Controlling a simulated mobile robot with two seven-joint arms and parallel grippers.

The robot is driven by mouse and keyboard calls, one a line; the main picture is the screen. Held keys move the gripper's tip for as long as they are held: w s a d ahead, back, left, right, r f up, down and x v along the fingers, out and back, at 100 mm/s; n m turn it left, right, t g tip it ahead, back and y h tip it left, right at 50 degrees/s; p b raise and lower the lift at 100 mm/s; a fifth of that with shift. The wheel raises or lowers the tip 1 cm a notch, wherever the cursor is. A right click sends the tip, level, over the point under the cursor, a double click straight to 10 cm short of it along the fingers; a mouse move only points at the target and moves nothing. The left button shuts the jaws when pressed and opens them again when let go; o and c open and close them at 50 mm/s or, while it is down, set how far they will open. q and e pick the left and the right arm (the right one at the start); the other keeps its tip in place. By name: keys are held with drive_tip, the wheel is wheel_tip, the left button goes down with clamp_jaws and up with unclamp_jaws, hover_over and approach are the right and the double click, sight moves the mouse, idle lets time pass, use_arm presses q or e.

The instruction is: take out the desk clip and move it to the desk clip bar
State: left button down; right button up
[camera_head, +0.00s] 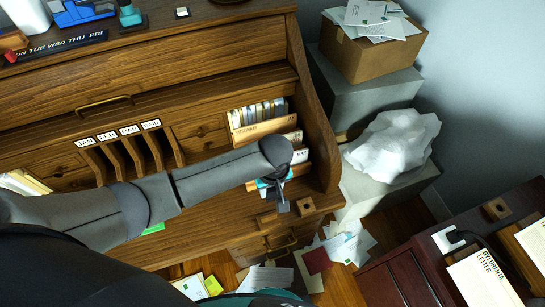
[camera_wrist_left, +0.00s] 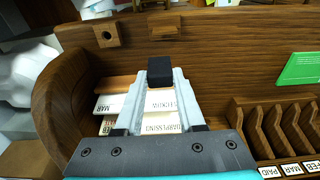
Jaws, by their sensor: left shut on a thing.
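My left gripper (camera_head: 281,203) reaches in from the left over the front right part of the wooden desk. It is shut on a small dark block, which I take for the desk clip (camera_wrist_left: 160,70); this sits at the fingertips in the left wrist view. Beyond the fingertips, a short wooden bar (camera_wrist_left: 180,29) lies on the desk's front edge, beside a wooden block with a round hole (camera_wrist_left: 107,35). I cannot tell for sure which is the desk clip bar. My right gripper is not in view.
Labelled file folders (camera_head: 263,120) stand in the desk's right compartment, close behind the gripper. The curved wooden side wall (camera_head: 313,105) rises to its right. Month-labelled dividers (camera_head: 131,150) stand further left. Papers litter the floor; a dark red cabinet (camera_head: 400,275) stands at lower right.

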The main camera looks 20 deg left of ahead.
use_arm(q)
drive_tip(key=shift+s+f, duration=0.3)
drive_tip(key=shift+s, duration=0.3)
drive_tip(key=shift+s+f, duration=0.3)
drive_tip(key=shift+s, duration=0.25)
wheel_tip(320, 180, down, 6)
drive_tip(key=shift+d+r+b, duration=0.1)
drive_tip(key=shift+b, duration=1.15)
drive_tip(key=shift+p, duration=0.65)
drive_tip(key=shift+f, duration=0.2)
